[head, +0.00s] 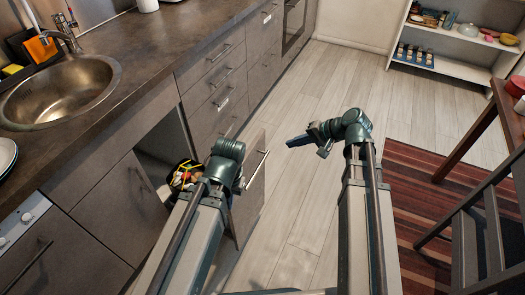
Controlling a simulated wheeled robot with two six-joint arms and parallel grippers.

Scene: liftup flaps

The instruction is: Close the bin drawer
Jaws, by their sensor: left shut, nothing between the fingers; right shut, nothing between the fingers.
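The bin drawer (256,184) stands pulled out from the cabinet below the sink. Its tall grey front has a bar handle and faces the open floor. Colourful rubbish (183,175) shows inside, between the cabinet and my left arm. My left arm reaches up over the drawer and covers much of it. Its gripper is hidden behind the arm's own joints, so I cannot see its fingers or any contact. My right gripper (297,141) is shut and empty, pointing left above the floor, to the right of the drawer front and apparently apart from it.
The dark counter with the sink (60,92) runs along the left, above closed drawers (216,82). Wooden floor (300,95) is clear in the middle. A striped rug (410,185), a chair (485,225) and a table (480,120) stand right. A white shelf (455,45) stands at the back.

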